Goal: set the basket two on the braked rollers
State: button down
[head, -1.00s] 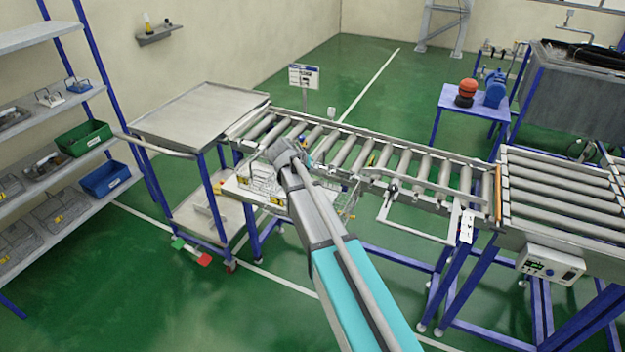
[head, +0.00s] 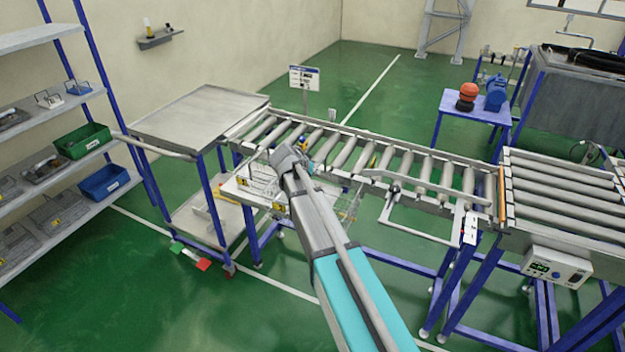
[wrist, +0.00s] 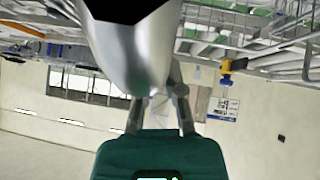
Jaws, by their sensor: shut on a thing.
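My gripper (head: 290,160) is in front of the near side of the middle roller conveyor (head: 430,170), towards its left end. A wire basket (head: 348,200) shows on both sides of my arm, below the gripper, with its middle hidden. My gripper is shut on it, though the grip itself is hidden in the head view. In the wrist view the two fingers (wrist: 160,115) have a thin, pale, wire-like shape between them. I cannot read a number on the basket. A second roller section (head: 560,195) with a control box stands at the right. The frames do not show which rollers are braked.
A steel-topped trolley (head: 200,112) stands left of the conveyor. A hinged frame with a knob (head: 395,188) juts from the conveyor's near side. A shelf with bins (head: 105,182) is at the far left. The middle rollers look bare.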

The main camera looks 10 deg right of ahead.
jog(key=shift+f, duration=0.55)
jog(key=shift+f+b, duration=0.1)
jog(key=shift+b, duration=0.25)
jog(key=c, duration=0.7)
grip_release()
jog(key=shift+c, duration=0.2)
jog(key=shift+r, duration=0.25)
jog(key=shift+s+a+r+p, duration=0.3)
jog(key=shift+r+p, duration=0.15)
jog(key=shift+p, duration=0.2)
jog(key=p+v, duration=0.7)
jog(key=v, duration=0.3)
jog(key=shift+s+r, duration=0.2)
jog(key=shift+s, duration=0.05)
jog(key=shift+a, duration=0.2)
